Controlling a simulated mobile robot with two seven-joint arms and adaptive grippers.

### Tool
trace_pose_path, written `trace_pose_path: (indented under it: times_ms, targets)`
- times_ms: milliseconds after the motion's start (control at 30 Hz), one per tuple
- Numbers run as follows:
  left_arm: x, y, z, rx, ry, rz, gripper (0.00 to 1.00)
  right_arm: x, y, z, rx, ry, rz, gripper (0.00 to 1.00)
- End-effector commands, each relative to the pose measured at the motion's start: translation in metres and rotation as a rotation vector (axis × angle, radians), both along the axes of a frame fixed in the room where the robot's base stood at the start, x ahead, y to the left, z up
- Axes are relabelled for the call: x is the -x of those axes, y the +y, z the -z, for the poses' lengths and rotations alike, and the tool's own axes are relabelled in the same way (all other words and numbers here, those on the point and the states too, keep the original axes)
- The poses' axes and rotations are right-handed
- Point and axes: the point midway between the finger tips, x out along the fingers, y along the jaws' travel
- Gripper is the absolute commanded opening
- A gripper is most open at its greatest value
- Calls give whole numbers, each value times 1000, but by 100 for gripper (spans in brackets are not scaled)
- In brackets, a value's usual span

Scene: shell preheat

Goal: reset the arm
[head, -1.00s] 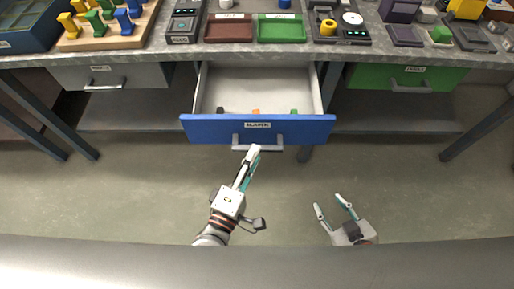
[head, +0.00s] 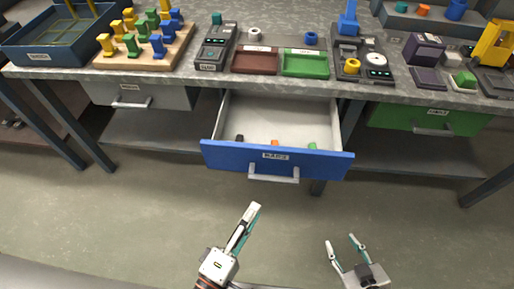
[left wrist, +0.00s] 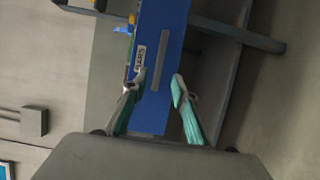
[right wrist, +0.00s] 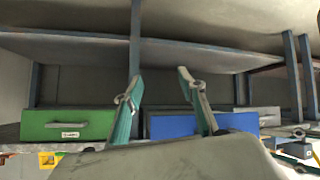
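My left gripper (head: 251,209) is in front of the pulled-out blue drawer (head: 230,157), seen side-on in the head view and clear of its handle (head: 273,179). In the left wrist view its two fingers (left wrist: 154,88) are apart with nothing held, and the blue drawer front (left wrist: 165,30) lies beyond them. My right gripper (head: 341,240) is open and empty over the floor, right of the left one. In the right wrist view its fingers (right wrist: 159,80) are also spread, with the blue drawer (right wrist: 185,125) behind them.
The open drawer holds a few small items, including an orange piece (head: 275,143). A closed green drawer (head: 395,119) and grey drawer (head: 160,96) flank it. The workbench (head: 205,90) carries trays and devices. Floor in front is free.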

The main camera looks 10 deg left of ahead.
Motion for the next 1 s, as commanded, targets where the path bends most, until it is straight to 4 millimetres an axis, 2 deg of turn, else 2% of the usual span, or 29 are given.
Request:
trace_pose_path:
  times_ms: [167, 267, 367, 467, 567, 733, 800, 867, 1000]
  targets:
    - [0, 0, 0, -3, -1, 1, 28, 0, 0, -1, 0, -1, 1, 40]
    - [-2, -1, -8, -52, -30, 13, 28, -4, 0, -8, -1, -12, 1, 40]
    - [-6, -1, -22, -215, -108, 50, 28, -11, 0, -24, -6, -33, 3, 40]
    - [-9, 5, -28, -501, -194, 105, 28, -16, 2, -41, -17, -48, 6, 40]
    - [-9, 26, -14, -847, -235, 168, 28, -16, 5, -53, -35, -49, 9, 40]
    - [4, 94, 30, -1377, -179, 297, 28, -4, 13, -59, -60, -22, 10, 40]
    - [11, 120, 45, -1520, -139, 345, 28, 3, 15, -56, -68, -7, 11, 40]
    - [17, 137, 53, -1601, -112, 374, 28, 6, 16, -54, -72, 1, 12, 40]
    - [24, 155, 63, -1689, -79, 411, 28, 10, 16, -51, -74, 9, 14, 40]
